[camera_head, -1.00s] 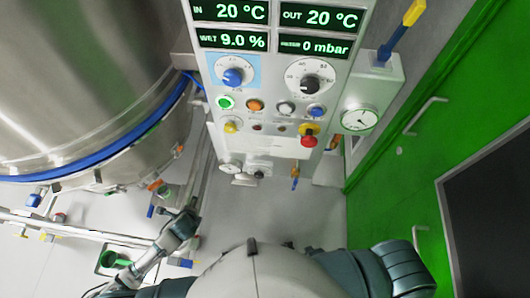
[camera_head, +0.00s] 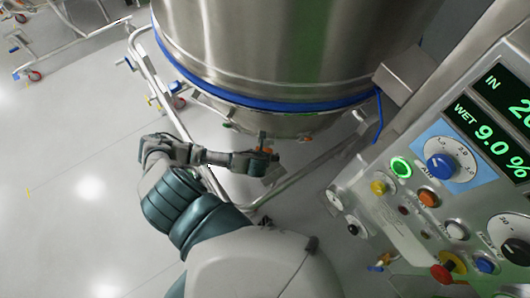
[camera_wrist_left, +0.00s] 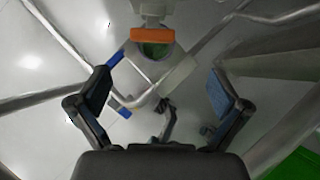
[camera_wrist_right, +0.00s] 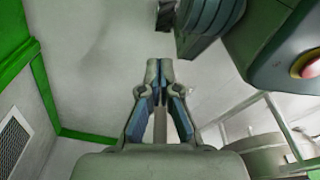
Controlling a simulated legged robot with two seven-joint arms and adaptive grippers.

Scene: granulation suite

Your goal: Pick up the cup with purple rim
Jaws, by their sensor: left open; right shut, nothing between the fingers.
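I see no cup with a purple rim in any view. My left gripper (camera_head: 268,168) is in the head view, beneath the steel vessel, beside a small orange part (camera_head: 266,151). In the left wrist view my left gripper (camera_wrist_left: 160,85) has its fingers spread with nothing between them. An orange part (camera_wrist_left: 152,35) with a green opening below it lies ahead of the fingers. I cannot tell what it is. My right gripper (camera_wrist_right: 160,72) shows only in the right wrist view, its fingertips together and empty.
The large steel vessel (camera_head: 290,45) with a blue band fills the top middle. A tubular frame (camera_head: 160,85) runs beside and below it. The control panel (camera_head: 440,190) stands at the right. A wheeled rack (camera_head: 60,50) is at far left. The floor (camera_head: 75,190) at left is clear.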

